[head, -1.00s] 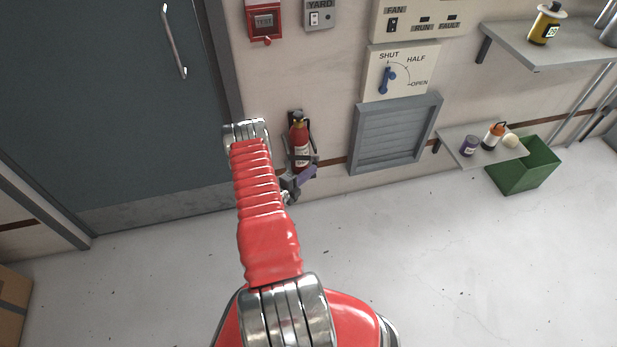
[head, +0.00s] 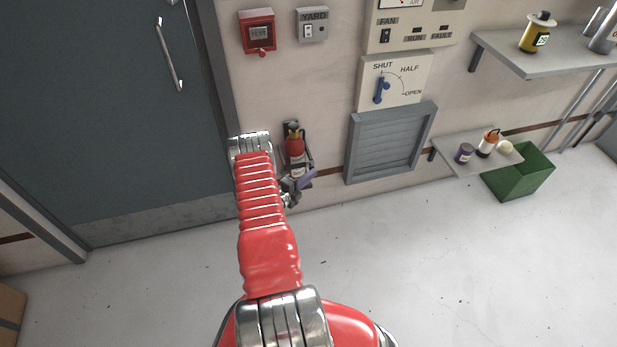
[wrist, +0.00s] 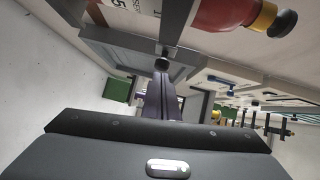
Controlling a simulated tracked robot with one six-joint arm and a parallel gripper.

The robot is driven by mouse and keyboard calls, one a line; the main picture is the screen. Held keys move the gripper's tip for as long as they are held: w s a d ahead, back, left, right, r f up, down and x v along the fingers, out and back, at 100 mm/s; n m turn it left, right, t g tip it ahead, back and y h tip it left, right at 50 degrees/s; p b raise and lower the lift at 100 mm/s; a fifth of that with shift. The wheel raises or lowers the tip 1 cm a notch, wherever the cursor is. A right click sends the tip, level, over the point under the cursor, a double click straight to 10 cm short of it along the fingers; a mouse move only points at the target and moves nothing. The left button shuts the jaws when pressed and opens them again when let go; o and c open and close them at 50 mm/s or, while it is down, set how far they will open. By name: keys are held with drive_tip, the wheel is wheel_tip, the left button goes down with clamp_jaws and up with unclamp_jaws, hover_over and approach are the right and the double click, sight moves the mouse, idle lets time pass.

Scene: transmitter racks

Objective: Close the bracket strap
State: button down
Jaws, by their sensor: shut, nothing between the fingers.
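A red fire extinguisher (head: 295,142) with a yellow collar and white label stands upright in a dark wall bracket beside the door. It also shows in the wrist view (wrist: 222,14), at the top. A dark strap (wrist: 178,22) crosses it there, with a dark round knob (wrist: 162,64) at its lower end. Whether the strap is fastened cannot be told. My gripper (head: 309,176) is at the extinguisher's lower right in the head view. In the wrist view my gripper (wrist: 162,82) has its purple-grey fingers together and empty, their tips close to the knob; contact is unclear.
A grey louvre (head: 390,142) and a shut/half/open lever panel (head: 396,80) are right of the extinguisher. A low shelf (head: 470,160) with small containers and a green bin (head: 518,175) stand farther right. The door (head: 100,110) is at left.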

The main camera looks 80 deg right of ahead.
drive_tip(key=shift+a, duration=0.1)
drive_tip(key=a+r, duration=0.1)
drive_tip(key=a, duration=1.2)
drive_tip(key=shift+s+r, duration=0.15)
drive_tip(key=shift+s, duration=0.05)
drive_tip(key=shift+d, duration=0.1)
idle(0.5)
